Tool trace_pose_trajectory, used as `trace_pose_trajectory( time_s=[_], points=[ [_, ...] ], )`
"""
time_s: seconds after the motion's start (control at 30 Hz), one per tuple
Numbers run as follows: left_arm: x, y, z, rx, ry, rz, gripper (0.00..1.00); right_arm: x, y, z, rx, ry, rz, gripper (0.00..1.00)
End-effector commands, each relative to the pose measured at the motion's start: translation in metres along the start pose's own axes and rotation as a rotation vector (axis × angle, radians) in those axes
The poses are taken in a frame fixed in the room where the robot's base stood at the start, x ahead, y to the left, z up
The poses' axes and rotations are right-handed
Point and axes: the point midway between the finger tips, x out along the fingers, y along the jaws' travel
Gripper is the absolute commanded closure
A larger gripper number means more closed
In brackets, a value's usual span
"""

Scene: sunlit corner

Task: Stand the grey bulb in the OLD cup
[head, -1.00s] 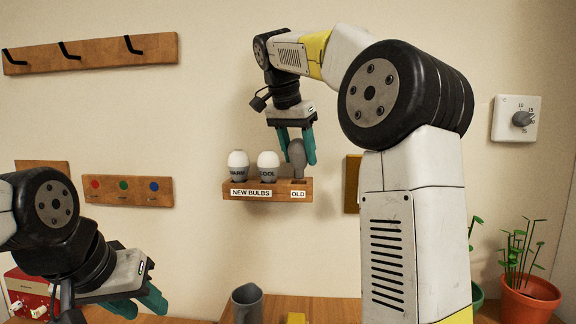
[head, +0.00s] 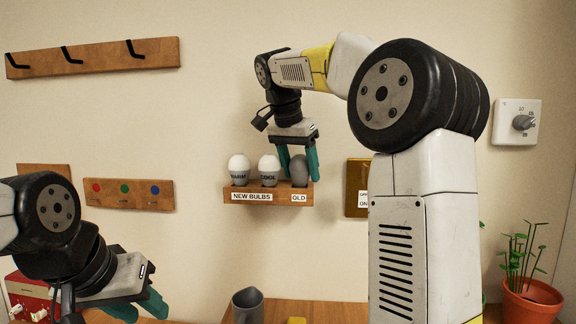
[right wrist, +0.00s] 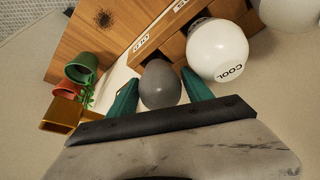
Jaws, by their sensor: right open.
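The grey bulb (head: 299,172) stands upright at the OLD end of the wooden rack (head: 268,196), level with the bulbs beside it. Its base is hidden, and the cup itself is hardly seen. My right gripper (head: 299,167) is open, with one teal finger on each side of the bulb. In the right wrist view the bulb's round grey top (right wrist: 160,85) shows between the parted fingers (right wrist: 161,94); whether they touch it is unclear. My left gripper (head: 137,308) hangs at lower left, empty, its fingers apart.
Two white-topped bulbs, WARM (head: 239,170) and COOL (head: 269,170), stand close left of the grey bulb. A grey mug (head: 248,304) and a potted plant (head: 530,298) are below.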

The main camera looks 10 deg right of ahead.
Motion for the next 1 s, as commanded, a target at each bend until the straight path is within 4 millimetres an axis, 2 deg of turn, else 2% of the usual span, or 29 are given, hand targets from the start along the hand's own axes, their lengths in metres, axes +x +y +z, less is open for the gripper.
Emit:
trace_pose_trajectory(
  time_s=[0.17,0.4,0.6,0.8,1.0],
  points=[
    [0.0,0.0,0.0,0.0,0.0,0.0,0.64,-0.017,-0.002,-0.001,-0.001,0.002,-0.004,0.41],
    [0.0,0.0,0.0,0.0,0.0,0.0,0.64,-0.069,-0.002,-0.001,0.0,0.002,-0.005,0.41],
    [0.0,0.0,0.0,0.0,0.0,0.0,0.64,-0.104,-0.002,-0.001,-0.001,0.001,-0.003,0.41],
    [0.0,0.0,0.0,0.0,0.0,0.0,0.64,-0.12,-0.001,-0.001,-0.001,0.001,-0.001,0.41],
    [0.0,0.0,0.0,0.0,0.0,0.0,0.64,-0.123,0.001,-0.001,-0.005,0.0,-0.002,0.41]
  ],
)
